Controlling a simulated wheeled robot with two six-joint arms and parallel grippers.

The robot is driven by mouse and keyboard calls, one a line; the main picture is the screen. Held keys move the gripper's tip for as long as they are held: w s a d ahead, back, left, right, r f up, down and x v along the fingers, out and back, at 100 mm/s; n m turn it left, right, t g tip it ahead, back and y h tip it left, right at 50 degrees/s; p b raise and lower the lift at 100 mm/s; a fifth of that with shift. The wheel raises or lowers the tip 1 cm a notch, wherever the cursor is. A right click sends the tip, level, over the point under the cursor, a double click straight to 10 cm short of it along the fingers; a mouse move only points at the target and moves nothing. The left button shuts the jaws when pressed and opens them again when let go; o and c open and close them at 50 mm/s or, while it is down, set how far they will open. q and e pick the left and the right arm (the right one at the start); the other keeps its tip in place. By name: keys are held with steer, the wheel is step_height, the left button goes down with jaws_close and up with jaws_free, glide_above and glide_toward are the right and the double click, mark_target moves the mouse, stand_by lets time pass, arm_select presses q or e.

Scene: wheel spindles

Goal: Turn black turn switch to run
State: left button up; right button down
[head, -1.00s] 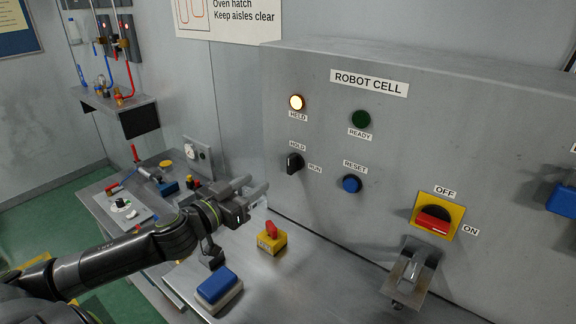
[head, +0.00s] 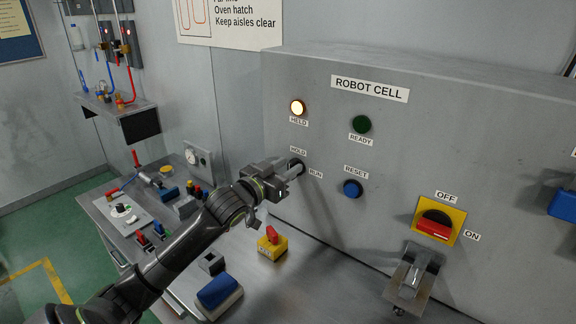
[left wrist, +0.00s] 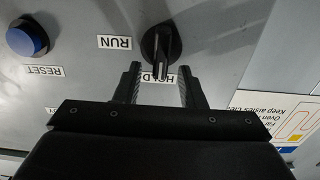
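The black turn switch (left wrist: 161,45) is on the grey ROBOT CELL panel, between the HOLD and RUN labels. In the left wrist view, which is upside down, its handle points toward the HOLD label. In the head view the switch (head: 297,166) is partly hidden by my left gripper (head: 291,172). In the left wrist view the left gripper (left wrist: 158,84) is open, its two fingers apart on either side of the handle's end. I cannot tell whether they touch it. My right gripper is out of view.
A blue RESET button (head: 352,189) sits right of the switch. A red-and-yellow OFF/ON switch (head: 435,223) is farther right. Below, a yellow box with a red knob (head: 271,243) and a blue-topped block (head: 218,292) stand on the metal bench.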

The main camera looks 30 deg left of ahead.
arm_select(q)
steer(key=shift+w, duration=0.5)
jaws_close()
steer(key=shift+d+m, duration=0.1)
steer(key=shift+m, duration=0.4)
steer(key=m+b, duration=0.1)
steer(key=m, duration=0.4)
steer(key=d+f+m+b, duration=0.1)
steer(key=m+b, duration=0.1)
steer(key=m, duration=0.4)
steer(key=f+m+b, duration=0.1)
steer(key=m+b, duration=0.1)
steer(key=m, duration=0.3)
steer(key=shift+s+d+m, duration=0.1)
steer(key=shift+d+m, duration=0.3)
steer(key=shift+f, duration=0.1)
